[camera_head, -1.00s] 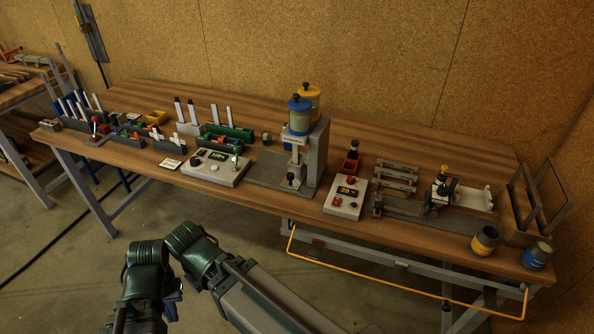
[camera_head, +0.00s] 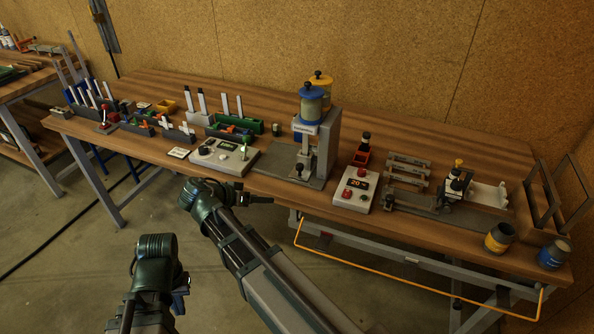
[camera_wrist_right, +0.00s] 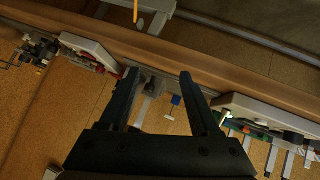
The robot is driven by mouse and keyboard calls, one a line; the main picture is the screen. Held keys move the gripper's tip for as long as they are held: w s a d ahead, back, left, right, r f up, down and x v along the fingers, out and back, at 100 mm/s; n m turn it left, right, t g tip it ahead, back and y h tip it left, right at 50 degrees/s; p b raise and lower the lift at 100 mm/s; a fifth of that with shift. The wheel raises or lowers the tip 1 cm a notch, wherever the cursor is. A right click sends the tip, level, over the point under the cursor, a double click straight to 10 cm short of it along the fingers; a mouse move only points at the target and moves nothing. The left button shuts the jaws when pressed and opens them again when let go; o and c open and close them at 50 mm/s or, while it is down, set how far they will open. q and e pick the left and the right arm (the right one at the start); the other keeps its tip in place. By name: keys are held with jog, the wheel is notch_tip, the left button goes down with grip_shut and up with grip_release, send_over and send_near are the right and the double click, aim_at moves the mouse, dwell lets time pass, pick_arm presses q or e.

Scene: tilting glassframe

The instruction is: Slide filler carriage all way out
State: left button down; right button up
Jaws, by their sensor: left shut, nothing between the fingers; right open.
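The filler (camera_head: 328,140) is a grey upright stand with a blue-lidded canister and a yellow-lidded canister, at the middle of the workbench in the head view. A small black knob (camera_head: 299,169), apparently on its carriage, stands low at its front over a dark grey base plate (camera_head: 275,162). The knob also shows between my fingers in the right wrist view (camera_wrist_right: 152,86). My right gripper (camera_wrist_right: 160,82) is open and empty, in front of the bench edge and apart from the filler. My left gripper (camera_head: 182,288) is shut and empty, low in front of the bench.
A rail fixture (camera_head: 450,195) and two cups (camera_head: 499,237) lie further right. An orange bar (camera_head: 420,265) runs below the front edge.

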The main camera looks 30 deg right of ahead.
jog(key=w+d+r+m+h, duration=0.3)
jog(key=w+d+r+m, duration=0.1)
jog(key=d, duration=0.1)
jog(key=b, duration=0.6)
send_near(298, 166)
jog(key=shift+m+t, duration=0.4)
jog(key=x, duration=0.7)
jog(key=shift+s+d+f, duration=0.2)
jog(key=shift+d+f, duration=0.05)
jog(key=shift+f, duration=0.05)
jog(key=shift+x, duration=0.8)
jog(key=shift+r, duration=0.15)
grip_shut()
